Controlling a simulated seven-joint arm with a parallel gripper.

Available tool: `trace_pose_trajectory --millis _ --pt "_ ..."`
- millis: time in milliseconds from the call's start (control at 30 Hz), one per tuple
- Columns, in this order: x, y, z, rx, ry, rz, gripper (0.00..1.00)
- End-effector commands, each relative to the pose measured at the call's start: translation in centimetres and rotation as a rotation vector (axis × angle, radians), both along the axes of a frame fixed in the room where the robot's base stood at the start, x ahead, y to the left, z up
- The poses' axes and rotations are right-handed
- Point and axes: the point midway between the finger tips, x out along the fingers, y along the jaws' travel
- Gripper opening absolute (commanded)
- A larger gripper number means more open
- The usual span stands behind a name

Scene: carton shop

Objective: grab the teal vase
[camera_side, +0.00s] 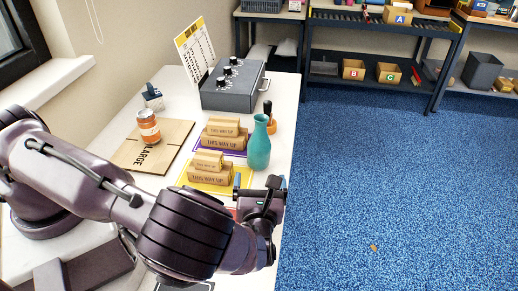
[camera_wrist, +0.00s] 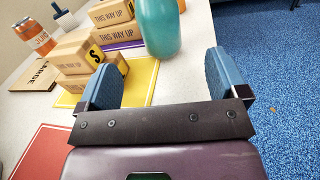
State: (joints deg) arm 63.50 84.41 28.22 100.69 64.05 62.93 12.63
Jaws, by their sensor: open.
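The teal vase (camera_side: 259,146) stands upright near the right edge of the white table in the side view, beside the stacked boxes. In the wrist view the vase (camera_wrist: 159,24) shows at the top centre, beyond the fingertips and cut off by the frame's top. My gripper (camera_side: 261,185) is on the near side of the vase, low over the table. In the wrist view my gripper (camera_wrist: 166,80) has its two blue fingers wide apart with nothing between them. The vase appears apart from the fingers.
Small cartons (camera_side: 207,168) are stacked on a yellow mat (camera_side: 239,178), with more (camera_side: 222,134) on a purple mat. A grey control box (camera_side: 232,88) is behind. Blue floor (camera_side: 400,190) lies beyond the table edge.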

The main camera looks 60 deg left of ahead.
Motion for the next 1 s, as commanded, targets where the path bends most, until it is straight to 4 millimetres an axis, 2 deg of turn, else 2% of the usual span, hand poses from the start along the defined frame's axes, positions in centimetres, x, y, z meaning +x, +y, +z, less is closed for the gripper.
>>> trace_pose_trajectory --millis 133,300,567,833,1000 --pt "1.6 2.6 0.0 0.001 -0.001 0.006 0.92" --pt "3.2 4.7 0.0 -0.001 -0.001 0.006 0.92" --pt "4.1 6.0 0.0 -0.004 -0.001 0.005 0.92" --pt "6.3 9.2 0.1 -0.002 -0.001 0.006 0.92" --pt "6.8 9.9 0.1 -0.004 -0.001 0.004 0.92"
